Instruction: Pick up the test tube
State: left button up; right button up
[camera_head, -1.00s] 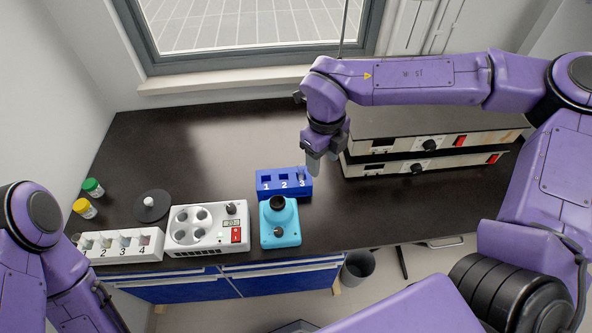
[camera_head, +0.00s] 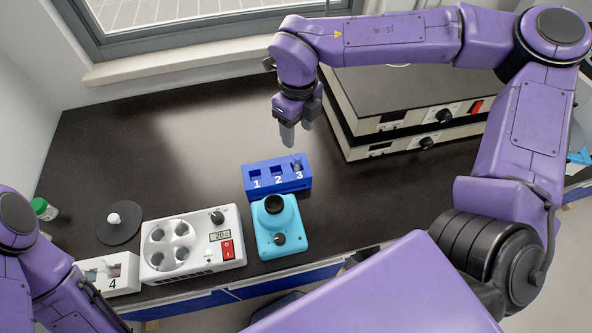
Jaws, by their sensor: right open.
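A blue rack (camera_head: 262,189) with slots numbered 1, 2 and 3 stands on the dark bench. A small clear test tube (camera_head: 296,163) stands in slot 3, with its top showing and its lower part hidden in the rack. Slots 1 and 2 look empty. My right gripper (camera_head: 298,134) is open and empty, pointing down. It is above and just behind slot 3, apart from the tube. My left arm is at the lower left, and its gripper is out of view.
A teal device (camera_head: 290,212) stands close in front of the rack. A white machine (camera_head: 194,262), black disc (camera_head: 119,235) and white numbered rack (camera_head: 121,284) are to the left. Stacked flat instruments (camera_head: 400,98) stand right of my gripper. The bench behind the blue rack is clear.

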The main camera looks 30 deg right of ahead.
aim_at(297, 155)
jog(key=shift+w+f, duration=0.15)
jog(key=shift+f, duration=0.55)
jog(key=f+p, duration=0.1)
jog(key=f, duration=0.4)
jog(key=f+p, duration=0.1)
jog(key=f, duration=0.3)
jog(key=shift+w+d+f, duration=0.1)
jog(key=shift+w+f, duration=0.1)
jog(key=shift+f, duration=0.45)
pick_arm(q)
jog(key=shift+r, duration=0.7)
pick_arm(e)
grip_shut()
